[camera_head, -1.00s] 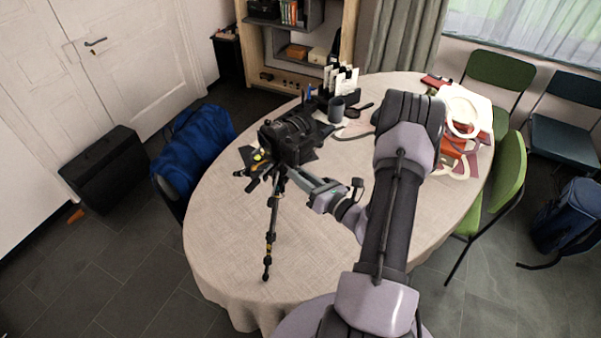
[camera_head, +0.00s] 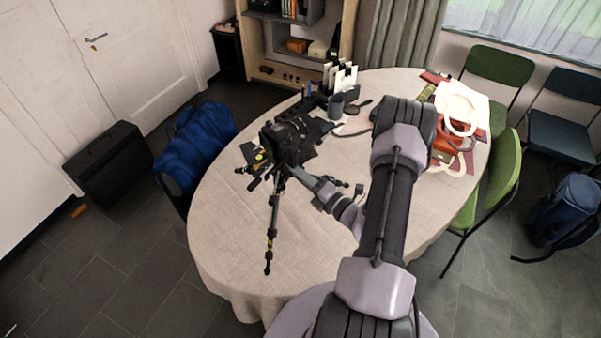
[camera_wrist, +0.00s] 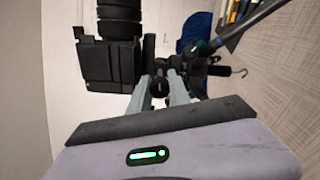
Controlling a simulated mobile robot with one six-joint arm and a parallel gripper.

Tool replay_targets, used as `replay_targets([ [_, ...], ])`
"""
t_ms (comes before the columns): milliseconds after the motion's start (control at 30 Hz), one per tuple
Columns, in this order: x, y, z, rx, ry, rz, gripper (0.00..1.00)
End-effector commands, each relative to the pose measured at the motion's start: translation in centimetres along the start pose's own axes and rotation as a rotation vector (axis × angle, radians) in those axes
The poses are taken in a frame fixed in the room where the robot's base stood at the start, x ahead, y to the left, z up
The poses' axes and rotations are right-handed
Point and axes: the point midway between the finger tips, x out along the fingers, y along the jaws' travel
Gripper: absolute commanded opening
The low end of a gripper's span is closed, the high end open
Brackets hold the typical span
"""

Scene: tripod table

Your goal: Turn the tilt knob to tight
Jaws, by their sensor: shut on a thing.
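A black camera (camera_head: 290,138) sits on top of a tripod (camera_head: 271,225) that stands on the table; its leg runs down to the cloth. In the wrist view the camera (camera_wrist: 112,62) is at left, with its lens pointing up in the picture. The dark tripod head (camera_wrist: 188,62) is to its right. My gripper (camera_wrist: 160,84) reaches in beside the head, its two grey fingers on either side of a small dark knob (camera_wrist: 159,88). They are shut on this knob. The tight or loose marking cannot be seen. In the head view my gripper (camera_head: 300,174) is just below the camera.
The round table (camera_head: 225,255) has bare cloth at front left. A grey mug (camera_head: 336,107) and a holder with white cards (camera_head: 341,80) stand behind the camera. Red and white items (camera_head: 458,110) lie at the right. A blue bag (camera_head: 197,150) is left of the table.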

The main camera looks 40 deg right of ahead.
Motion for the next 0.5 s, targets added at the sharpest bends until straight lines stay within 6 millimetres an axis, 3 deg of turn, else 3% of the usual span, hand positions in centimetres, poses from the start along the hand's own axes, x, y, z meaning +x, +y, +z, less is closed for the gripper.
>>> replay_targets([
  [500,-0.01,0.0,-0.01,0.156,0.0,0.0,0.0],
])
